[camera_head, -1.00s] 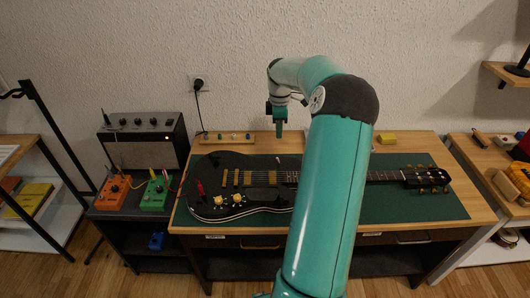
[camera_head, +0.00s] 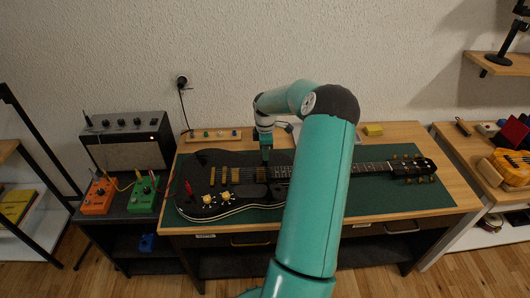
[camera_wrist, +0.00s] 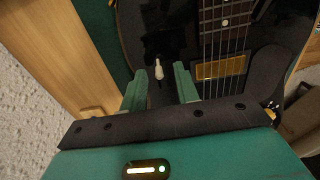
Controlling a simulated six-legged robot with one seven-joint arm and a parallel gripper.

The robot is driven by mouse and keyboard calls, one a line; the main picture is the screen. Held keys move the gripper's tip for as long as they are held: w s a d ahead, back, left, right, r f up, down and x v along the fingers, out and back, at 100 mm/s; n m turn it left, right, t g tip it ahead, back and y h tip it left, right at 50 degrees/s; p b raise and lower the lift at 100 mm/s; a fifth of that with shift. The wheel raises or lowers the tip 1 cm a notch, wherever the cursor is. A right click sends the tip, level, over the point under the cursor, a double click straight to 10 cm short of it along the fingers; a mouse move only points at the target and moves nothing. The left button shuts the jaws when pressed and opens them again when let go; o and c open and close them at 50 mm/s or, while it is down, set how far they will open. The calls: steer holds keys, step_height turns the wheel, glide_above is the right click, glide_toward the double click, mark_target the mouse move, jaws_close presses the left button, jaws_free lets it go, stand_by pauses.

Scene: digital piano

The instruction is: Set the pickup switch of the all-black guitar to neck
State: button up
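The all-black guitar (camera_head: 222,160) lies flat on a green mat (camera_head: 360,197) on the workbench, its neck pointing right. It has gold pickups and cream knobs (camera_head: 227,196). The guitar's black body also fills the upper middle of the wrist view (camera_wrist: 180,25). There a small white-tipped switch (camera_wrist: 158,70) stands on the body, beside the strings and a gold pickup (camera_wrist: 220,68). My gripper (camera_wrist: 159,84) is open. Its two green fingers lie either side of the switch's line, with the switch just past or between the tips. Contact and the switch's setting cannot be told. In the head view my gripper (camera_head: 266,157) is low over the guitar's upper body edge.
A strip with small coloured parts (camera_head: 215,134) lies along the bench's back edge, and a yellow block (camera_head: 373,130) is at back right. An amplifier (camera_head: 130,143) and orange (camera_head: 98,197) and green (camera_head: 144,193) pedals stand left.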

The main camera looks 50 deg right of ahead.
mark_target(273, 158)
steer(key=shift+f, duration=0.5)
jaws_close()
steer(key=shift+d, duration=0.1)
steer(key=t+y, duration=0.1)
steer(key=s+d+t+y, duration=0.1)
steer(key=t, duration=0.1)
steer(key=shift+y, duration=0.3)
steer(key=t+y, duration=0.1)
steer(key=s+d+t+y, duration=0.1)
steer(key=t+y, duration=0.1)
steer(key=shift+f, duration=0.2)
steer(key=shift+s+t, duration=0.1)
steer(key=shift+t, duration=0.2)
